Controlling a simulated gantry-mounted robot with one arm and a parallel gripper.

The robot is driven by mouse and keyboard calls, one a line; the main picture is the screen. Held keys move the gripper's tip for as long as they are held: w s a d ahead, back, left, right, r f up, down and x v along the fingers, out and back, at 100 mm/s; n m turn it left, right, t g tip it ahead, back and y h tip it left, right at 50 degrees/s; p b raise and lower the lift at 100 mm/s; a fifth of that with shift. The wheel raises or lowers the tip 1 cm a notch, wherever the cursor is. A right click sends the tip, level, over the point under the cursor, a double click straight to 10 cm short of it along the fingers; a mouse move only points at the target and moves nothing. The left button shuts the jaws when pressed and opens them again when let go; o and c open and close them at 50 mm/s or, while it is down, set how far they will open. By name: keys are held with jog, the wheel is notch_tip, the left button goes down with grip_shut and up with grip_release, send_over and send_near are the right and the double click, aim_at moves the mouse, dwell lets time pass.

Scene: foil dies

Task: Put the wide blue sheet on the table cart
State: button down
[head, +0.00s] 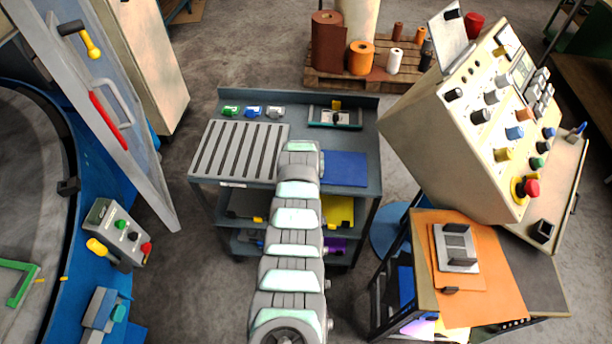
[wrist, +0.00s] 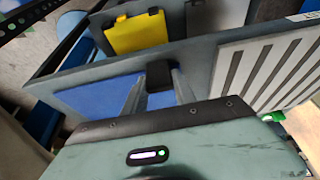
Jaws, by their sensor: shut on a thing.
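The wide blue sheet (head: 344,168) shows at the right front of the top of the table cart (head: 366,137), lying flat or just above it; I cannot tell full contact. In the wrist view the sheet (wrist: 92,97) spreads on both sides of my gripper (wrist: 158,86). The fingers are shut on a small black block at the sheet, apparently its grip. In the head view my arm covers the fingers and the sheet's left part. In the wrist view the cart top (wrist: 215,60) runs behind the sheet.
A slotted grey rack (head: 238,150) fills the cart's left side. Small coloured clamps (head: 253,112) and a framed tray (head: 335,117) line the back. A yellow sheet (head: 338,210) lies on a lower shelf. The control console (head: 470,120) stands close on the right.

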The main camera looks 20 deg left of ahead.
jog(key=c, duration=1)
grip_release()
jog(key=shift+f, duration=0.15)
jog(key=shift+s+r, duration=0.1)
jog(key=shift+r, duration=0.65)
jog(key=shift+v, duration=5.4)
